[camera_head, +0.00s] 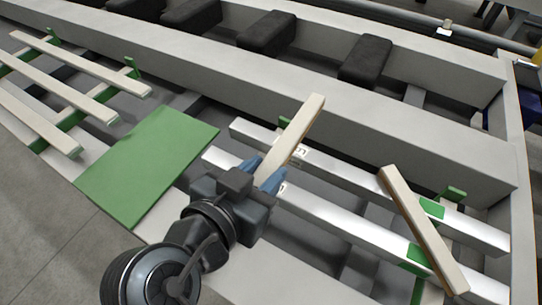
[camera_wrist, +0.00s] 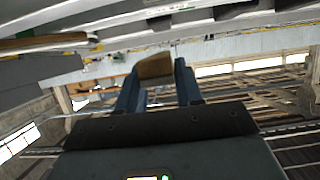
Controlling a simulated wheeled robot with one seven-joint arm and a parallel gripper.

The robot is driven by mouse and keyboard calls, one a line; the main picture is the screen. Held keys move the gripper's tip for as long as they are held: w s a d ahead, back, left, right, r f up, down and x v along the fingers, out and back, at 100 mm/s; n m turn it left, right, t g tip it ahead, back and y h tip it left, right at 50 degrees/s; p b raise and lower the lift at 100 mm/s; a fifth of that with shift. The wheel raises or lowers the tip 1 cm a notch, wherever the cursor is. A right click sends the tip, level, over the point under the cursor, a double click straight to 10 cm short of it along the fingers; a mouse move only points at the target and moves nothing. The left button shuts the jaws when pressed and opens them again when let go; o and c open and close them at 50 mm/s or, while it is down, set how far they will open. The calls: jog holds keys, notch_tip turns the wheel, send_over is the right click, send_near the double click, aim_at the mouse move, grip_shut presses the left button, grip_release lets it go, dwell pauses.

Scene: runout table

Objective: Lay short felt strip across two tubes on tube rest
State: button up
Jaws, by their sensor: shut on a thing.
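My gripper (camera_head: 268,178) is shut on a beige felt strip (camera_head: 299,133) near its near end. The strip points away over the two pale tubes, the near tube (camera_head: 330,221) and the far tube (camera_head: 350,174); I cannot tell whether it touches them. In the wrist view, the strip's end (camera_wrist: 155,67) shows between the blue fingers (camera_wrist: 158,88). A second beige strip (camera_head: 422,228) lies across both tubes at the right, by green pads of the tube rest (camera_head: 455,194).
A green mat (camera_head: 150,165) lies left of my gripper. Several beige strips (camera_head: 60,78) lie on a green-posted rack at the far left. A grey beam (camera_head: 300,90) runs behind the tubes, with dark blocks (camera_head: 366,60) beyond it.

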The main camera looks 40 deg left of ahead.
notch_tip(320, 180, down, 7)
jog(key=b, duration=0.4)
jog(key=shift+r+b, duration=0.2)
jog(key=shift+b, duration=0.15)
jog(key=shift+s+f+b, duration=0.1)
jog(key=shift+f+b, duration=0.3)
jog(key=shift+f, duration=0.15)
jog(key=o, duration=1.2)
